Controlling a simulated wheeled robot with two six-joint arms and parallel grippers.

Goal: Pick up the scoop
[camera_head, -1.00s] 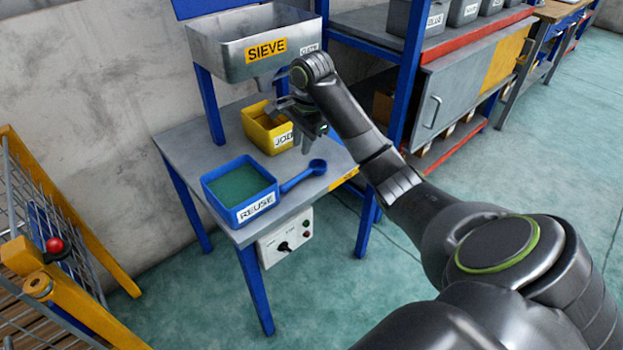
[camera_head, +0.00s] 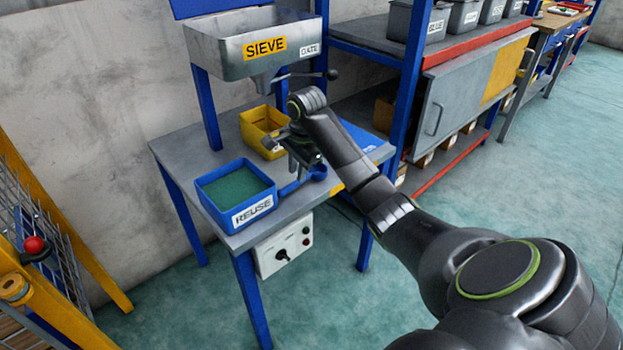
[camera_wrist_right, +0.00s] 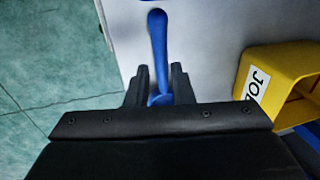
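The blue scoop (camera_head: 289,188) lies on the grey table beside the blue REUSE bin (camera_head: 237,190), partly hidden by my right gripper in the head view. My right gripper (camera_head: 304,164) is over the scoop, pointing down. In the right wrist view the scoop (camera_wrist_right: 158,42) runs lengthwise between the two fingers of the gripper (camera_wrist_right: 160,70), its lower end partly covered. The fingers look apart, one on each side of it; I see no clear grip. My left gripper is in neither view.
The yellow JOB bin (camera_head: 259,125) stands close behind my right gripper, and shows right in the wrist view (camera_wrist_right: 276,85). The metal SIEVE hopper (camera_head: 228,59) with its lever (camera_head: 305,74) hangs above the table. A control box (camera_head: 283,247) is on the table's front.

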